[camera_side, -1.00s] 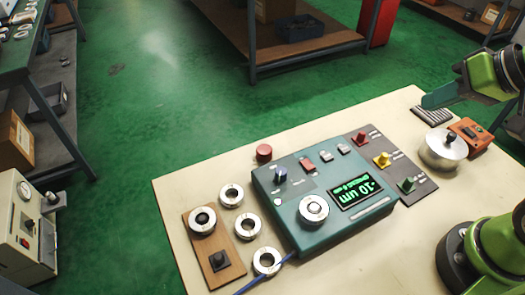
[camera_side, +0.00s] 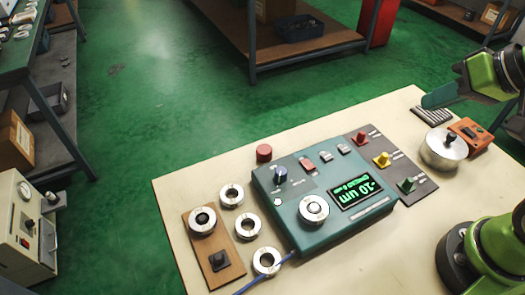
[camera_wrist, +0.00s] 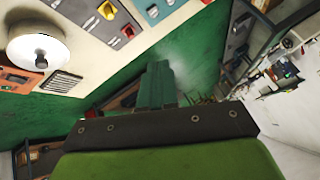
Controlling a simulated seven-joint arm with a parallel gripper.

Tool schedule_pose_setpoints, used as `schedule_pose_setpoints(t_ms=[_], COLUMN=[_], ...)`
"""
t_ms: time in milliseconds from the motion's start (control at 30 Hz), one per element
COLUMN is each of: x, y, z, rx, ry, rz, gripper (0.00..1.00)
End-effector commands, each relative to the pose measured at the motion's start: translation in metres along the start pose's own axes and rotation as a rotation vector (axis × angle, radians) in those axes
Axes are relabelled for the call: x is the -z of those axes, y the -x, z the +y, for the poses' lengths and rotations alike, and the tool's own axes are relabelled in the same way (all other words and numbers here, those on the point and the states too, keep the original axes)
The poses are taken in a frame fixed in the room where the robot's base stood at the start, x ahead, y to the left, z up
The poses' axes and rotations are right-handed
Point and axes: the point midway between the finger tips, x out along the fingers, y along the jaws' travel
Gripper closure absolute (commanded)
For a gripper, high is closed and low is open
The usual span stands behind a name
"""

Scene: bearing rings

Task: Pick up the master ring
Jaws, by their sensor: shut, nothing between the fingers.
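Several silver rings are in the side view, and I cannot tell by looks which is the master ring. One ring (camera_side: 202,219) sits around a dark post on a brown wooden board (camera_side: 219,262). Loose rings lie on the table beside it: one at the back (camera_side: 231,195), one in the middle (camera_side: 248,226), one in front (camera_side: 266,260). Another ring (camera_side: 313,208) sits on the teal gauge box (camera_side: 345,228). My gripper (camera_side: 428,101) is at the right, high and well away from the rings. Its fingers (camera_wrist: 158,75) are shut and empty in the wrist view.
A lidded silver pot (camera_side: 443,150) and an orange box (camera_side: 470,135) stand at the table's right. A red button (camera_side: 264,153) stands behind the gauge box. A grey panel with coloured knobs (camera_side: 383,160) adjoins it. The table's front middle is clear.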

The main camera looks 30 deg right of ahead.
Motion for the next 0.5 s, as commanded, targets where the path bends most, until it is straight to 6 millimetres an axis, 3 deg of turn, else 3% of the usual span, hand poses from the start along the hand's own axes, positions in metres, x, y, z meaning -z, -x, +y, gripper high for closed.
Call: schedule_pose_setpoints(t_ms=[300, 500], x=[0.0, 0.0], y=[0.0, 0.0], z=[0.0, 0.0], rx=[0.0, 0.0], ry=[0.0, 0.0], rz=[0.0, 0.0], gripper=[1.0, 0.71])
